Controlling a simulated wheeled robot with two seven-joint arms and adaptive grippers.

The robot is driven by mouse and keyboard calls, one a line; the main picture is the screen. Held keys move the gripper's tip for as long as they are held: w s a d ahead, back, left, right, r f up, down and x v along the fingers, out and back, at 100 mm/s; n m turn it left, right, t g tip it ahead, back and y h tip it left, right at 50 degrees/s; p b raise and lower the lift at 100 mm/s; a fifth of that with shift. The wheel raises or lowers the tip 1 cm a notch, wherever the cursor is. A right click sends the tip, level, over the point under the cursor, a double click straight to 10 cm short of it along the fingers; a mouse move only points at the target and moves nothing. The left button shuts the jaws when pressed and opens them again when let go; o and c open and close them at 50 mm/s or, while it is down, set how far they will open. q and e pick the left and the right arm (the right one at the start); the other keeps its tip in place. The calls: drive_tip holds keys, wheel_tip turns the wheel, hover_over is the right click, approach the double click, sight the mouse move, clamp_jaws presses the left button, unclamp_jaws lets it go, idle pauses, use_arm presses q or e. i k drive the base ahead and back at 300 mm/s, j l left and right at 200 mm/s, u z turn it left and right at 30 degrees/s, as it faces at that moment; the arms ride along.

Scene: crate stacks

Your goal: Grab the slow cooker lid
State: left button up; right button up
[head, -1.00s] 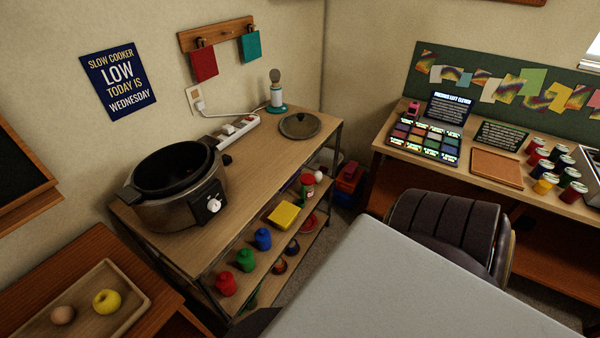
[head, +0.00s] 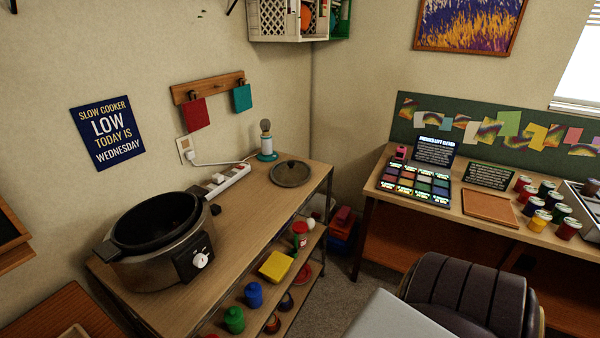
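The slow cooker lid (head: 291,173) is a round, dark glass lid with a metal rim and a small knob on top. It lies flat near the far right end of the wooden shelf unit's top (head: 243,222). The slow cooker (head: 150,262) stands uncovered at the near left of the same top, with a dark inner pot and a white dial on its front. Neither of my grippers is in view.
Jars and a yellow block (head: 276,266) fill the shelf below. A dark chair (head: 470,292) and a grey surface (head: 398,318) stand at the lower right. Some floor shows between.

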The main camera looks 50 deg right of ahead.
sight(289, 172)
drive_tip(key=z, duration=0.4)
drive_tip(key=i+z, duration=0.15)
drive_tip(key=z, duration=0.2)
drive_tip(key=i+z, duration=0.1)
drive_tip(key=z, duration=0.7)
drive_tip(key=i+l, duration=0.15)
drive_tip(key=l+u, duration=0.05)
drive_tip(key=l, duration=0.05)
